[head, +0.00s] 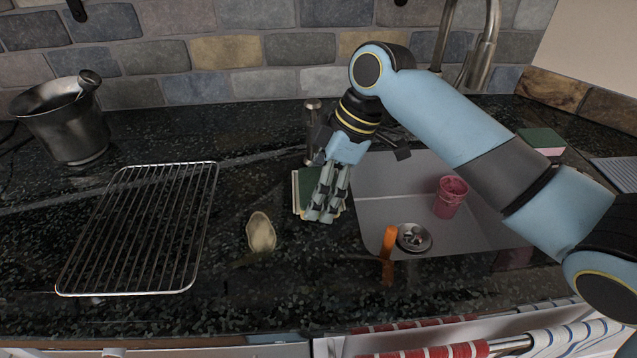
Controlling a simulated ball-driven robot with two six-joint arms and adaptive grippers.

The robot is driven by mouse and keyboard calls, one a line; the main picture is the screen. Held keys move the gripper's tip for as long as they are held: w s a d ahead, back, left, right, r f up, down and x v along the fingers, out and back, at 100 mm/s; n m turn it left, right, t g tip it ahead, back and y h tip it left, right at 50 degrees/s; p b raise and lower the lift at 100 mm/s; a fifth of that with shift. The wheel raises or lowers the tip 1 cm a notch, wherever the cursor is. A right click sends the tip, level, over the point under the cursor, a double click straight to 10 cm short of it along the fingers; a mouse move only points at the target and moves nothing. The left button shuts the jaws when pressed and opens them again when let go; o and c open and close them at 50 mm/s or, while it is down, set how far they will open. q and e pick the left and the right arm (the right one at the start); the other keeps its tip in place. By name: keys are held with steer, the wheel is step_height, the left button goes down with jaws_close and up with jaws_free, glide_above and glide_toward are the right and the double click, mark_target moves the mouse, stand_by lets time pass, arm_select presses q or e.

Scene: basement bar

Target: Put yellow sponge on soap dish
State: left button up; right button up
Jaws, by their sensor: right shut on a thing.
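The yellow sponge (309,181) has a dark green top and pale yellow edges. It is at the left edge of the sink, partly hidden behind my right gripper (320,214). The right gripper points down, with its fingers shut on the sponge. I cannot tell whether the sponge touches the counter. A small beige oval piece (261,233) lies on the counter to the left of and nearer than the sponge; it may be the soap dish, but I cannot tell for sure. My left gripper is not in view.
A wire rack (140,230) and a metal mortar (62,125) stand at the left. The sink (385,185) holds a pink cup (450,197); an orange-handled thing (388,243) is at its front edge. A green-and-pink sponge (541,141) and a grey ribbed piece (617,173) lie at right.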

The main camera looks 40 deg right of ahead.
steer(key=o, duration=0.4)
steer(key=shift+f, duration=0.1)
steer(key=shift+o, duration=0.2)
steer(key=v, duration=1.2)
